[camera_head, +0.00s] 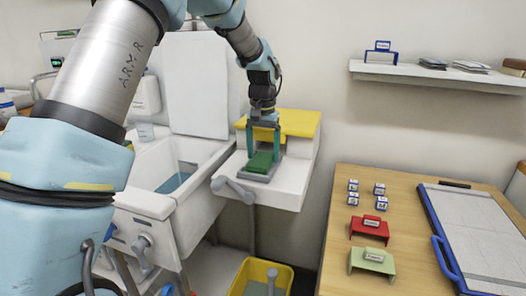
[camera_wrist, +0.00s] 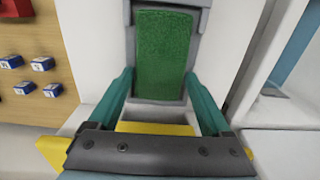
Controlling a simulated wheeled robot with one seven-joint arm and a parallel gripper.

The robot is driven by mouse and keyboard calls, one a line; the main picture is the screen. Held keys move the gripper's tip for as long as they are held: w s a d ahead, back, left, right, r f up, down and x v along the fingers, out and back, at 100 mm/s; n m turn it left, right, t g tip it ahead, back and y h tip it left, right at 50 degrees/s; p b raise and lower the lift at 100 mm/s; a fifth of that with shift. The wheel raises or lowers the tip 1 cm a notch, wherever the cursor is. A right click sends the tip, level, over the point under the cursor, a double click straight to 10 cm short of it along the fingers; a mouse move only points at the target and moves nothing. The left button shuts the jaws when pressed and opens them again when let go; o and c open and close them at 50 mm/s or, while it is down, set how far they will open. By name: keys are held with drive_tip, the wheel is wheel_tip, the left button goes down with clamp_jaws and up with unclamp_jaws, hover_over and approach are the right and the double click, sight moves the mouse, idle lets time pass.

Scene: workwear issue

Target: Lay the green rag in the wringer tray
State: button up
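The green rag (camera_head: 260,161) lies flat in a shallow grey tray (camera_head: 246,174) on the white unit with the yellow top. In the wrist view the rag (camera_wrist: 162,50) fills most of the grey tray (camera_wrist: 141,100), inside its rim. I take this tray to be the wringer tray. My gripper (camera_head: 263,155) points down over the tray. Its two teal fingers stand wide apart, one on each side of the tray's near part in the wrist view (camera_wrist: 160,76). Nothing shows held between them. I cannot tell whether the fingertips touch the tray.
A white sink (camera_head: 150,203) with water stands to the left. A grey crank handle (camera_head: 232,188) sticks out at the unit's front. A yellow bucket (camera_head: 240,282) stands on the floor below. A wooden table (camera_head: 335,225) with small labelled blocks and red and green stands is at right.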

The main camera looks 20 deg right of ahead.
sight(263, 155)
drive_tip(key=shift+o, duration=1.1)
wheel_tip(263, 155, up, 12)
drive_tip(key=b, duration=0.1)
drive_tip(key=shift+r, duration=0.15)
